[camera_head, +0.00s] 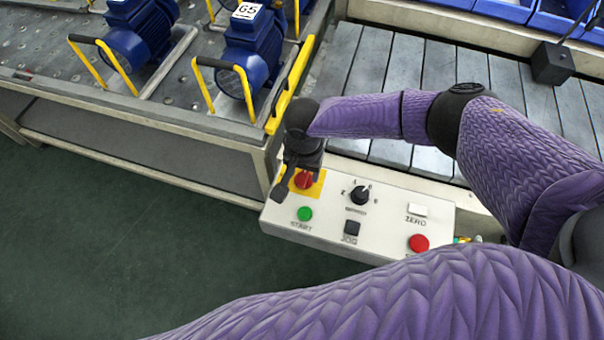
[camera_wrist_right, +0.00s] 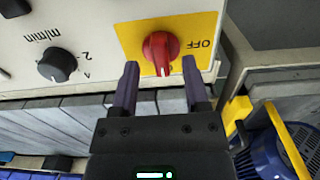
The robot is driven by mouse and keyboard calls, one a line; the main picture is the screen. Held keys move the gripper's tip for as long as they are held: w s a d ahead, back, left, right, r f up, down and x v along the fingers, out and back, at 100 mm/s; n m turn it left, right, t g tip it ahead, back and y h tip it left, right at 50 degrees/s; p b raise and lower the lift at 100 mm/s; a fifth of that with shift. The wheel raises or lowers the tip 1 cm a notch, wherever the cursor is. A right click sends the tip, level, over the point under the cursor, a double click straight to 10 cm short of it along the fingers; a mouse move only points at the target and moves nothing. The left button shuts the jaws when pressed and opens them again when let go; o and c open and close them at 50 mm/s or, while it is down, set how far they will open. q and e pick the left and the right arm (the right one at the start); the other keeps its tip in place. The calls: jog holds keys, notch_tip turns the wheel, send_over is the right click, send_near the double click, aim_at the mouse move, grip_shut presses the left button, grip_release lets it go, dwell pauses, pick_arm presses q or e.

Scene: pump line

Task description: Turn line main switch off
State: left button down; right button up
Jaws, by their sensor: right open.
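The line main switch is a red rotary knob (camera_head: 303,180) on a yellow plate (camera_head: 319,186) at the left end of the white control panel (camera_head: 330,235). In the right wrist view, the red knob (camera_wrist_right: 160,52) sits on the yellow plate (camera_wrist_right: 125,35), with the word OFF to its right. The knob's grip runs roughly up and down in that view, across the direction of the OFF label. My right gripper (camera_wrist_right: 160,70) is open, its two fingers just before the knob and on either side of its lower end. Contact cannot be told. In the head view, my right gripper (camera_head: 297,182) partly hides the plate. My left gripper is out of view.
The panel also carries a green START button (camera_head: 305,213), a black selector dial (camera_head: 360,195), a black JOG button (camera_head: 351,228), a white ZERO button (camera_head: 417,210) and a red button (camera_head: 418,243). Blue pumps with yellow handles (camera_head: 250,60) stand on the bench behind left. Slatted rollers (camera_head: 400,75) lie behind the panel.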

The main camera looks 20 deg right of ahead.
notch_tip(320, 180, down, 2)
jog(key=shift+s, duration=0.1)
grip_shut()
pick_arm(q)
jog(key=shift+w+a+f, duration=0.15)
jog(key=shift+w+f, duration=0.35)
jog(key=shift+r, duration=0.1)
